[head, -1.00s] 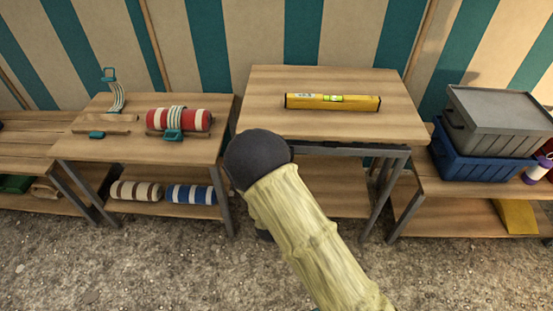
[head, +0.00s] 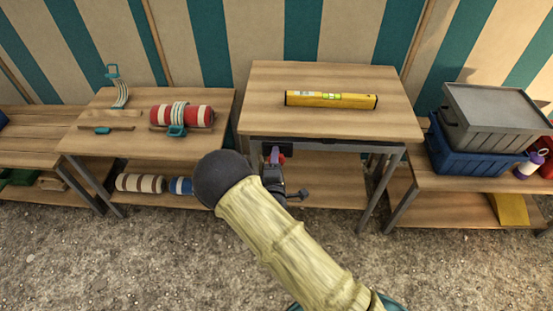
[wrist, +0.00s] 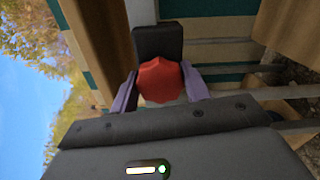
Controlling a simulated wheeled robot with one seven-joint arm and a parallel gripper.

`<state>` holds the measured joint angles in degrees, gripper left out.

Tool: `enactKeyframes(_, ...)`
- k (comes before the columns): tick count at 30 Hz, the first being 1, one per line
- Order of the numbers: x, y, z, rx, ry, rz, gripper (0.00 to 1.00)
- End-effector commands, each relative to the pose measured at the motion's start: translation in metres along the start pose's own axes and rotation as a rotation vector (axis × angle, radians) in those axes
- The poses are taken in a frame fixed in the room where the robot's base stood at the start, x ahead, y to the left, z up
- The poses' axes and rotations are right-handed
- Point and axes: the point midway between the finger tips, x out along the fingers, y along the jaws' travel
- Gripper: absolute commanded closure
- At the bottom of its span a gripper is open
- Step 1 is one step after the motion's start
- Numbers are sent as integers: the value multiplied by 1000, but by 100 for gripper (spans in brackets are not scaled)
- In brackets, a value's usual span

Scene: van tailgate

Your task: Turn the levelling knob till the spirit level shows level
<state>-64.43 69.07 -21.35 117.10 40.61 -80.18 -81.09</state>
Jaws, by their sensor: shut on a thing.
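The yellow spirit level (head: 352,102) lies on the wooden top of the middle table (head: 300,72), and its right end looks slightly lower in the head view. A green vial shows near its middle, but the bubble is too small to read. The red levelling knob (wrist: 160,80) is under the table's front edge, in front of a dark block. My gripper (wrist: 160,90) is shut on the knob, one purple finger on each side. In the head view my gripper (head: 276,160) is below the front left of the tabletop, and the knob is mostly hidden.
A left table (head: 90,147) holds a red-and-white roll (head: 196,117) and straps. On the right, a grey crate (head: 495,115) sits on a blue crate (head: 455,158). The middle table's dark legs and lower shelf (head: 330,185) are close to my arm.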

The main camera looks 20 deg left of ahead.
Motion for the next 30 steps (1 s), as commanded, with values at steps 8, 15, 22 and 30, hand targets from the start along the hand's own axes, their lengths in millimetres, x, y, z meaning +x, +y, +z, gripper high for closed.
enactKeyframes(8,-1,-2,-1,-1,3,-5,76)
enactKeyframes(15,0,-1,-1,0,2,-2,32)
enactKeyframes(22,-2,0,-1,1,2,-1,32)
enactKeyframes(30,-35,0,-1,-1,5,-4,32)
